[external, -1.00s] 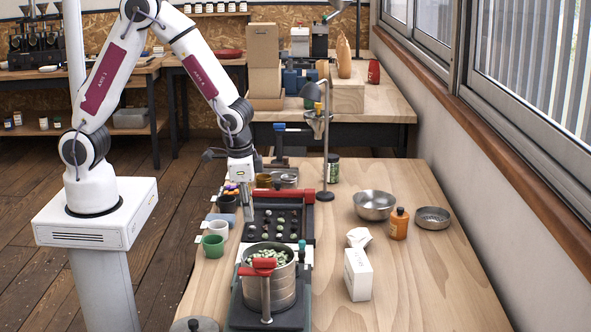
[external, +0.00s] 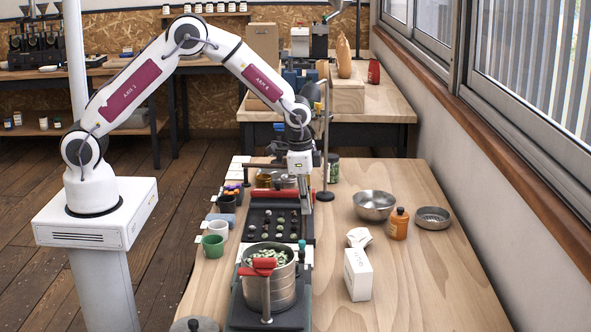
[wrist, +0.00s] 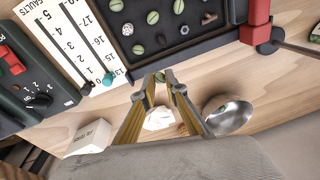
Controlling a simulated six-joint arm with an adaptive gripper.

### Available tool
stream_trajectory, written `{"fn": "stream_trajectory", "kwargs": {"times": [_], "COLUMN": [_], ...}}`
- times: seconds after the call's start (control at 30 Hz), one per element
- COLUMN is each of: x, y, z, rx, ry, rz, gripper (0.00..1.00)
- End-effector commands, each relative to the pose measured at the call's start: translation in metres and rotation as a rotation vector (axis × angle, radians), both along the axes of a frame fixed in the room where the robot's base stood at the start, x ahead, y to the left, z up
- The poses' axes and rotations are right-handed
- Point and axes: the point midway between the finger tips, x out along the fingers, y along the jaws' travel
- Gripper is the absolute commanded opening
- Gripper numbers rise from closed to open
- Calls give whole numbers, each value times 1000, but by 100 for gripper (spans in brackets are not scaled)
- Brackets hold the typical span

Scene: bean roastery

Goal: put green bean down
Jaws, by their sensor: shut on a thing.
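My gripper (external: 308,203) is at the right edge of the black sorting tray (external: 254,237), near its back corner. In the wrist view its two fingers (wrist: 160,82) close together on a small green bean (wrist: 160,76), seen at the tips. The tips appear just outside the tray's rim, over the pale wood table; their height is hard to judge. Several other beans, green and dark, sit in the tray, such as one green bean (wrist: 153,17). The held bean is too small to make out in the external view.
A steel pot of beans (external: 268,285) stands in front of the tray. To the right are a white box (external: 358,274), crumpled paper (external: 360,237), a steel bowl (external: 374,205) and an orange bottle (external: 399,224). A lamp post (external: 326,150) stands close behind my gripper. The right front table is clear.

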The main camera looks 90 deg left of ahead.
Motion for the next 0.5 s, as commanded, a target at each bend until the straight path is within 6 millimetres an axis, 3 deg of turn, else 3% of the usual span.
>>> {"fn": "stream_trajectory", "kwargs": {"times": [0.5], "x": [50], "y": [6], "z": [22], "rx": [-4], "ry": [-33], "rz": [-352], "gripper": [6]}}
